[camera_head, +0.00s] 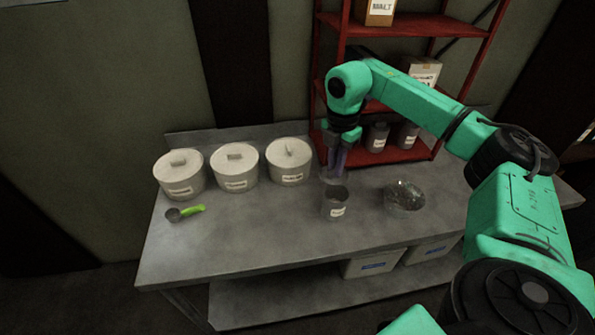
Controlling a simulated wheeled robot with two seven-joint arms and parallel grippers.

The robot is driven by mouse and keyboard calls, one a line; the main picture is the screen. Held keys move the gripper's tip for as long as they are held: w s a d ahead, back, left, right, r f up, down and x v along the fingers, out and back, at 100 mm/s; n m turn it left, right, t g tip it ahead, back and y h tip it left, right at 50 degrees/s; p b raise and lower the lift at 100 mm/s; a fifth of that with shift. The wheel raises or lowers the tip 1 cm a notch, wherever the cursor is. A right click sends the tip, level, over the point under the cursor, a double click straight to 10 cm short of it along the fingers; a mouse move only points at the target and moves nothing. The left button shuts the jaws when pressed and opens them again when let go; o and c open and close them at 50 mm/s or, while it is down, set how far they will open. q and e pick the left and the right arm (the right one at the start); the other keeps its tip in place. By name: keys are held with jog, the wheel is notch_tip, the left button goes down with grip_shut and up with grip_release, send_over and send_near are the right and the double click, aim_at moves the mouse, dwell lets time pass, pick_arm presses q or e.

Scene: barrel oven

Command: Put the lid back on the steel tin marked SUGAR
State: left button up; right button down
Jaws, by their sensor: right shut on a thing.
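A small steel tin (336,204) with a white label stands upright on the metal table, right of the middle. Its top is open and dark inside; the label is too small to read. My right gripper (334,164) points down just behind and above the tin. It is shut on what looks like the grey lid (333,178), which is apart from the tin's rim. The fingers partly hide the lid. My left gripper is not in view.
Several white lidded canisters, such as the middle one (235,168), stand at the back left. A green-handled scoop (187,212) lies at left. A glass bowl (404,198) stands right of the tin. A red shelf (410,152) with tins stands behind. The table (250,235) is clear in front.

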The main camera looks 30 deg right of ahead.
aim_at(344, 170)
jog(key=shift+d+f, duration=0.25)
jog(key=shift+f, duration=0.05)
jog(key=d+f+b, duration=0.2)
jog(key=f, duration=0.1)
jog(key=shift+d+f+b, duration=0.2)
jog(key=shift+b, duration=0.15)
jog(key=shift+a+f+b, duration=0.35)
jog(key=shift+f+b, duration=0.2)
jog(key=shift+f, duration=0.05)
jog(key=shift+a+f+b, duration=0.3)
jog(key=shift+f+b, duration=0.25)
jog(key=shift+f, duration=0.25)
jog(key=shift+d+f, duration=0.15)
jog(key=shift+d, duration=0.05)
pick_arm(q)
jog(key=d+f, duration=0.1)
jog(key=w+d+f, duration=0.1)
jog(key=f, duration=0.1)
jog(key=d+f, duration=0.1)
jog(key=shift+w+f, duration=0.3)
pick_arm(e)
jog(key=shift+d, duration=0.1)
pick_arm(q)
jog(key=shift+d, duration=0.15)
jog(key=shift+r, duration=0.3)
